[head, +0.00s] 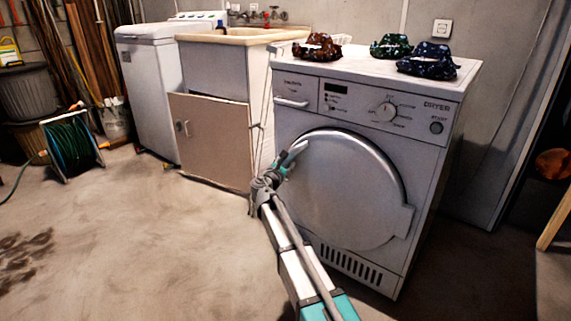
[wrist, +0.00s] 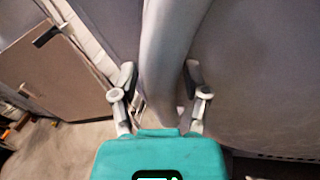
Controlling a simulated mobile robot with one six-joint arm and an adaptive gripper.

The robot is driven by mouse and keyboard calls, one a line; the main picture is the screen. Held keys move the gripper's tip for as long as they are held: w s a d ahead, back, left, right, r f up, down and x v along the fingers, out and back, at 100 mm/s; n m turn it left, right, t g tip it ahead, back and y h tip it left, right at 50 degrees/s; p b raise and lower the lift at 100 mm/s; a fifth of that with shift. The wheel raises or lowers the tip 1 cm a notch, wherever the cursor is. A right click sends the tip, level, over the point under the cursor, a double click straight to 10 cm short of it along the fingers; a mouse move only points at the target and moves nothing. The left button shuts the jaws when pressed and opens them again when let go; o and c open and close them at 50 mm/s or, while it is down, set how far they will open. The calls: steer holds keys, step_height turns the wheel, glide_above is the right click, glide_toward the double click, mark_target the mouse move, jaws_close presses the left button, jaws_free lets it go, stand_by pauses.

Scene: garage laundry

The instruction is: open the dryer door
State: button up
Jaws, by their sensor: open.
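The white dryer (head: 370,95) stands at the right in the head view. Its round grey door (head: 350,190) looks shut, with a hinge block at its right side. My gripper (head: 290,158) is at the door's upper left edge. In the wrist view my gripper (wrist: 158,82) is open, one finger on each side of a curved grey band, the door's rim (wrist: 170,50). I cannot tell whether the fingers touch the rim. The lower end of the rim between the fingers is partly hidden by my gripper.
A cabinet with a sink (head: 240,38) and a brown door (head: 210,140) stands left of the dryer, beside a white top-loading machine (head: 150,80). Patterned cloths (head: 428,62) lie on the dryer. A green hose reel (head: 72,145) is at far left. The floor in front is clear.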

jaws_close()
stand_by(0.3)
steer(key=shift+s, duration=0.15)
